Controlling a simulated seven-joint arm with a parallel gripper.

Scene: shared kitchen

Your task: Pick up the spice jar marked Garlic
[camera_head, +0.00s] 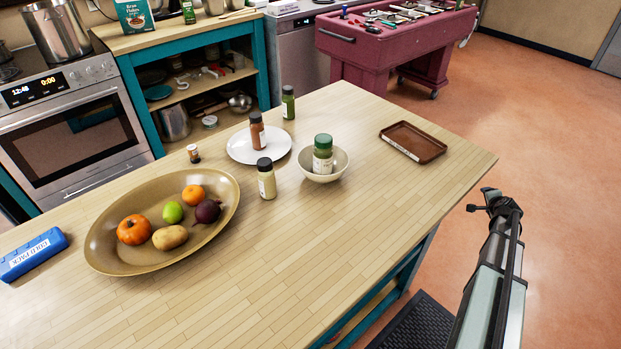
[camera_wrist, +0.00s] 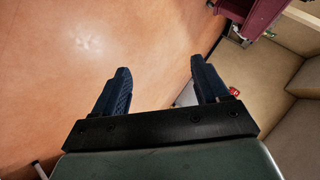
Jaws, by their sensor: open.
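Several spice jars stand on the wooden island top; I cannot read their labels, so which one is marked Garlic is not certain. A jar with pale cream contents and a black lid (camera_head: 267,183) stands upright on the bare wood. A red-brown jar (camera_head: 257,136) stands on a white plate (camera_head: 238,154). A dark green jar (camera_head: 288,106) stands behind the plate. A wider green-lidded jar (camera_head: 322,160) stands in a bowl (camera_head: 339,168). My gripper (camera_head: 487,201) is off the island's right side, far from the jars. In the wrist view its two fingers (camera_wrist: 161,76) are apart and empty over the floor.
A large oval dish (camera_head: 104,250) of fruit and vegetables lies left of the cream jar. A blue cold pack (camera_head: 33,253) is at far left. A brown tray (camera_head: 430,140) lies at right. The island's front is clear.

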